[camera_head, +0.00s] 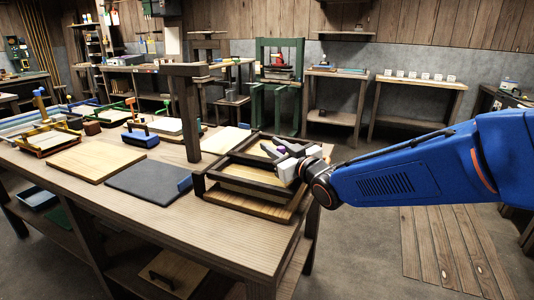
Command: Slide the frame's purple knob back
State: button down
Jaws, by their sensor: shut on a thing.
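The dark wooden frame (232,197) lies on a light wooden board at the right end of the long table. My gripper (273,145) is over the frame's back right part, reaching in from the right. Its dark fingers point left and are shut on the purple knob (282,150). Only a small purple patch of the knob shows between the fingers; the rest is hidden by my gripper. My blue arm fills the right side of the view.
A dark wooden post (187,120) rises from the table left of the frame. A grey slab (150,180), a pale board (95,160) and a blue-handled block (140,137) lie farther left. A green press (280,85) stands behind. Open floor lies right of the table.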

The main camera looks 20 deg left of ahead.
jog(key=shift+w, duration=0.45)
jog(key=c, duration=1.5)
grip_release()
jog(key=shift+o, duration=0.2)
jog(key=shift+d, duration=0.1)
jog(key=v, duration=1.7)
jog(key=shift+s, duration=0.2)
jog(key=shift+d, duration=0.1)
